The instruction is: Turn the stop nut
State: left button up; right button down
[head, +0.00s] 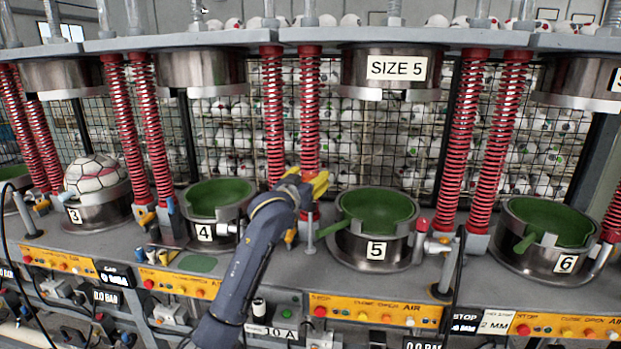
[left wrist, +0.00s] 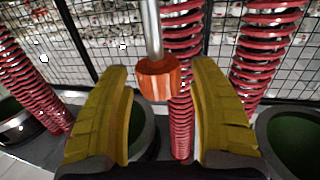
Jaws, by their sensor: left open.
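In the left wrist view an orange-red stop nut (left wrist: 158,82) sits at the lower end of a grey metal rod (left wrist: 151,28). My left gripper (left wrist: 162,70) is open, its two yellow fingers standing one on each side of the nut. Gaps show between the nut and both fingers. In the head view my left gripper (head: 314,184) is in front of the red springs between stations 4 and 5. I cannot make out the nut there; the fingers and arm may cover it. My right gripper is not in view.
Green-lined bowl 4 (head: 222,190) is left of my gripper and bowl 5 (head: 378,208) is right of it. Red spring columns (head: 274,110) stand close behind. A yellow control panel (head: 372,308) runs along the front. Bowl 6 (head: 553,220) is farther right.

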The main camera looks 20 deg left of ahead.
pick_arm(q)
jog(key=shift+w, duration=0.1)
jog(key=shift+c, duration=0.3)
jog(key=c, duration=1.1)
jog(key=shift+c, duration=0.2)
jog(key=shift+a+m+h, duration=0.1)
jog(key=shift+m+h, duration=0.6)
jog(key=shift+h, duration=0.4)
jog(key=shift+m+g+h, duration=0.4)
jog(key=shift+m+h, duration=0.1)
jog(key=shift+h, duration=0.1)
jog(key=shift+m+g+h, duration=1.1)
jog(key=shift+m+h, duration=0.6)
jog(key=shift+h, duration=0.7)
jog(key=shift+m+g+h, duration=2)
jog(key=shift+g+h, duration=0.3)
jog(key=shift+h, duration=0.1)
jog(key=shift+f+m+g+h, duration=0.1)
jog(key=shift+m+g+h, duration=0.7)
jog(key=shift+m+g, duration=0.5)
jog(key=o, duration=1.2)
